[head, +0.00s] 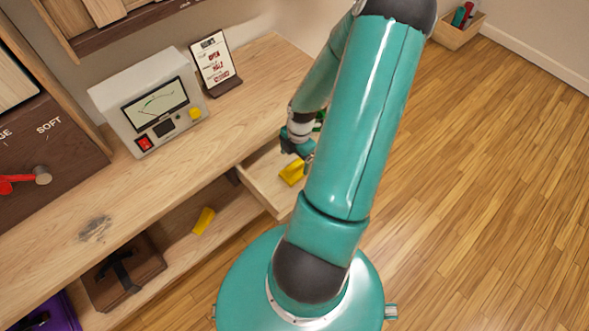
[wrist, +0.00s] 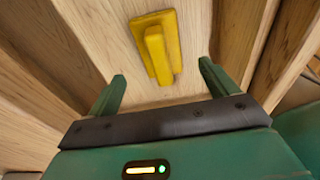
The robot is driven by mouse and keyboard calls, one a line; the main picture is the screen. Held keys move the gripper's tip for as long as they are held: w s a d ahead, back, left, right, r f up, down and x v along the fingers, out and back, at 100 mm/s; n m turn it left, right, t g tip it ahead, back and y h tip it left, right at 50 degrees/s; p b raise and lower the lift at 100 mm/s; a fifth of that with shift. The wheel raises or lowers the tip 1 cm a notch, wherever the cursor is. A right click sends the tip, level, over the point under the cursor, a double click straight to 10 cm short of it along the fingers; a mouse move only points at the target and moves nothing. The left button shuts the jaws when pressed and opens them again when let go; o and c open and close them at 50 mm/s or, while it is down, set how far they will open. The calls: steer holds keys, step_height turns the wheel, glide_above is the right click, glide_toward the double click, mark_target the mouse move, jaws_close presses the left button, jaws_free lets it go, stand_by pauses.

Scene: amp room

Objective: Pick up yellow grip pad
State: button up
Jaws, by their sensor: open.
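A yellow grip pad (head: 292,171) lies in the open drawer (head: 262,186) under the bench top. In the wrist view the yellow pad (wrist: 157,50) is a flat plate with a raised bar, lying on the pale wood drawer floor. My gripper (head: 303,155) is over the drawer, close to the pad. In the wrist view my gripper (wrist: 162,74) has its two fingers apart with nothing held between them, and the pad lies just beyond the fingertips. A second yellow piece (head: 203,221) lies on the lower shelf, away from my gripper.
Drawer walls rise on both sides of my gripper. A meter box (head: 150,105) and a card stand (head: 215,63) stand on the bench top (head: 190,160). A brown case (head: 125,272) is on the lower shelf.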

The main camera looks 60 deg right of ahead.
mark_target(296, 164)
step_height(296, 164, down, 5)
steer(key=shift+a+f, duration=0.15)
steer(key=shift+f, duration=0.05)
steer(key=c, duration=1.1)
step_height(296, 164, up, 10)
steer(key=shift+r, duration=0.1)
steer(key=o, duration=0.5)
steer(key=c, duration=0.4)
